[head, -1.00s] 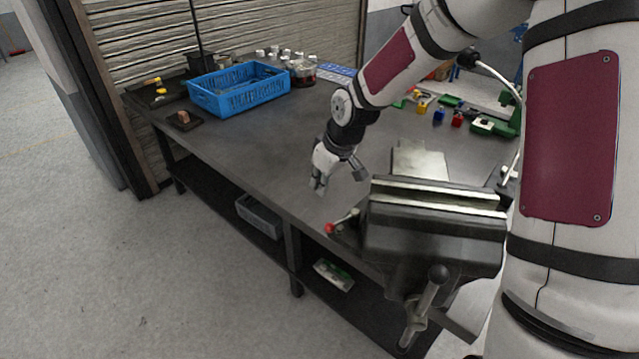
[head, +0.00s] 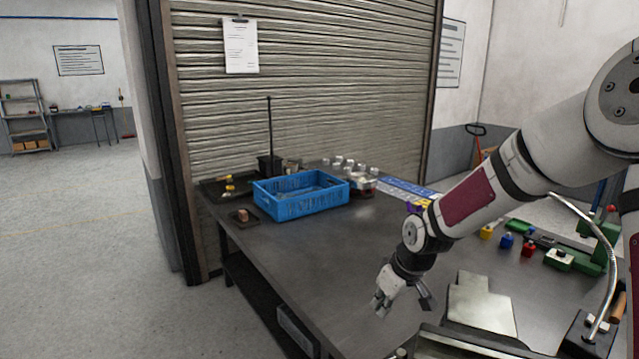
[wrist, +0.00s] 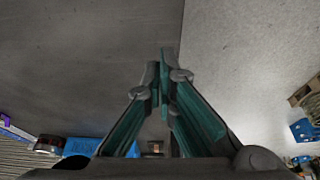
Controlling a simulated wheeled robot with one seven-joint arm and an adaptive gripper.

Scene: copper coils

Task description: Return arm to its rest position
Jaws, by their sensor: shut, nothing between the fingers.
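My gripper (head: 381,308) hangs over the front part of the dark workbench (head: 310,255) in the head view, fingers pointing down. In the wrist view my gripper (wrist: 161,65) is shut, its teal-lined fingers meeting at the tips with nothing between them. The bench edge and the pale floor lie beyond the fingertips there. A small copper-coloured piece (head: 243,214) sits on a dark pad at the bench's left end, well apart from my gripper.
A blue crate (head: 300,203) stands at the back left of the bench. The vise (head: 455,345) is close to my gripper at the lower right. Small coloured blocks (head: 507,241) and a green tool (head: 590,250) lie at the right. The bench middle is clear.

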